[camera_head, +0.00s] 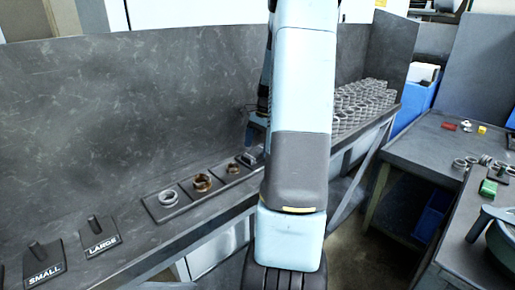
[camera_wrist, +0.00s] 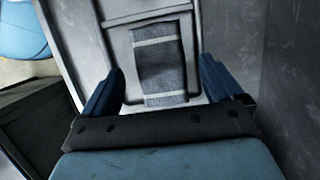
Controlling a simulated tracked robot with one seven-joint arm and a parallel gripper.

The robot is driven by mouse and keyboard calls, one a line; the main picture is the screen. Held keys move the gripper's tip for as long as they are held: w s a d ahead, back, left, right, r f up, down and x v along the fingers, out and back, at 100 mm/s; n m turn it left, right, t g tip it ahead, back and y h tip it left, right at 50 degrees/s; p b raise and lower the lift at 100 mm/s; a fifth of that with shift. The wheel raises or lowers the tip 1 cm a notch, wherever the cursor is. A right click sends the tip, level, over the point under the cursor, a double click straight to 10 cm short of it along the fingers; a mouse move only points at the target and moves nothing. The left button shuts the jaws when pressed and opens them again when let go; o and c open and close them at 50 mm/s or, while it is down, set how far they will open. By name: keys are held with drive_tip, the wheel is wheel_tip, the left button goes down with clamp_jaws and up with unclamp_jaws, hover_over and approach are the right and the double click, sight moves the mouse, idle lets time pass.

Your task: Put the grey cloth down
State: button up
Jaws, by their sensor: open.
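The grey cloth (camera_wrist: 160,88) shows in the wrist view as a flat strip with pale stripes near its ends. It lies on a grey panel or tray with a raised rim (camera_wrist: 118,22). My gripper (camera_wrist: 162,66) is open, its two blue fingers apart on either side of the cloth in the picture. I see no finger pressing on the cloth; the height between them is hard to tell. In the head view my arm hides most of the gripper and I cannot make out the cloth.
The grey bench holds a dark tray (camera_head: 180,213) with one silver and two brownish rings, plus SMALL (camera_head: 44,270) and LARGE (camera_head: 100,243) labelled posts. Many rings (camera_head: 362,103) stand at the far right end. A high back wall (camera_head: 120,110) borders the bench.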

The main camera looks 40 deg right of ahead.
drive_tip(key=v, duration=1.1)
drive_tip(key=s+a+r+n+h, duration=0.15)
drive_tip(key=a+r+n, duration=0.35)
drive_tip(key=a, duration=0.5)
drive_tip(key=s+a+r+n+t+h, duration=0.1)
drive_tip(key=s+a+r+n+t, duration=0.1)
drive_tip(key=s+a+n, duration=0.4)
drive_tip(key=s+a+r+n+t+h, duration=0.1)
drive_tip(key=s+a+n, duration=0.5)
drive_tip(key=s+a, duration=0.6)
drive_tip(key=shift+s+a+r+t, duration=0.2)
drive_tip(key=shift+a+r+t, duration=0.25)
drive_tip(key=shift+a+t, duration=1.2)
drive_tip(key=shift+a+g, duration=0.25)
